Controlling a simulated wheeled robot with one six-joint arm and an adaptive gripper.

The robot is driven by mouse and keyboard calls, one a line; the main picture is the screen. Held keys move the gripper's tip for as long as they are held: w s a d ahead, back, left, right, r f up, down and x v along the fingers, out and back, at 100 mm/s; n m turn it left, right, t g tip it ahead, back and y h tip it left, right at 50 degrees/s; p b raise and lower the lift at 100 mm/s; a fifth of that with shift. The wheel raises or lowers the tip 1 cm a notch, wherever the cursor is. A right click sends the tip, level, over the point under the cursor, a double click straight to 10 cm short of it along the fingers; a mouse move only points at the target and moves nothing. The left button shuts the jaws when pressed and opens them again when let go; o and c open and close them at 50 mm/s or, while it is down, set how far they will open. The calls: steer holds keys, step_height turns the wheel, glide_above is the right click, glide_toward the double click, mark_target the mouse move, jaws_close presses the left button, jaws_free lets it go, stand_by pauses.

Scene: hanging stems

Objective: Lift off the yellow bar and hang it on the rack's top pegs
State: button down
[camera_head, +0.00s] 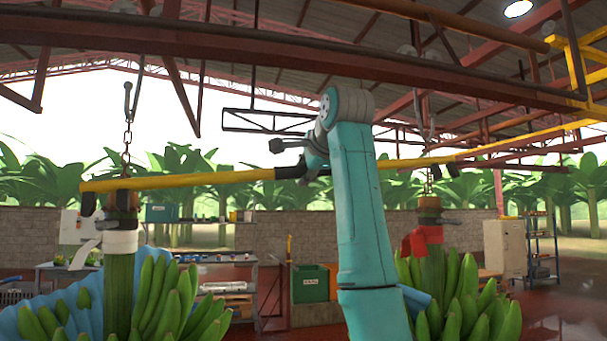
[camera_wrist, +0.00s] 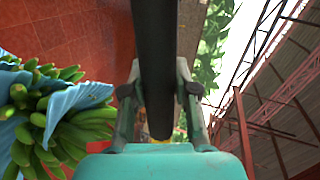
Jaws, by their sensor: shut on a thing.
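The yellow bar (camera_head: 180,181) runs nearly level across the head view, from the left banana stem (camera_head: 121,235) to the right one (camera_head: 431,245). Its dark middle section shows in the wrist view (camera_wrist: 155,50), between my fingers. My gripper (camera_head: 308,165) is shut on this dark section; both fingers also show in the wrist view (camera_wrist: 160,95). A dark fitting (camera_head: 88,204) sits under the bar's left end. My arm hides part of the bar right of the grip. I cannot tell whether the bar touches the stems' tops. I cannot make out the rack's pegs.
Chains (camera_head: 126,145) and hooks hang from the overhead rail above both stems. Green banana bunches hang on either side of my arm. Behind stand a work table (camera_head: 215,258), a green crate (camera_head: 310,283), a grey cabinet (camera_head: 504,248) and a blue shelf unit (camera_head: 541,245).

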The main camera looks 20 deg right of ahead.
steer(key=s, duration=1)
steer(key=shift+s, duration=0.3)
stand_by(0.5)
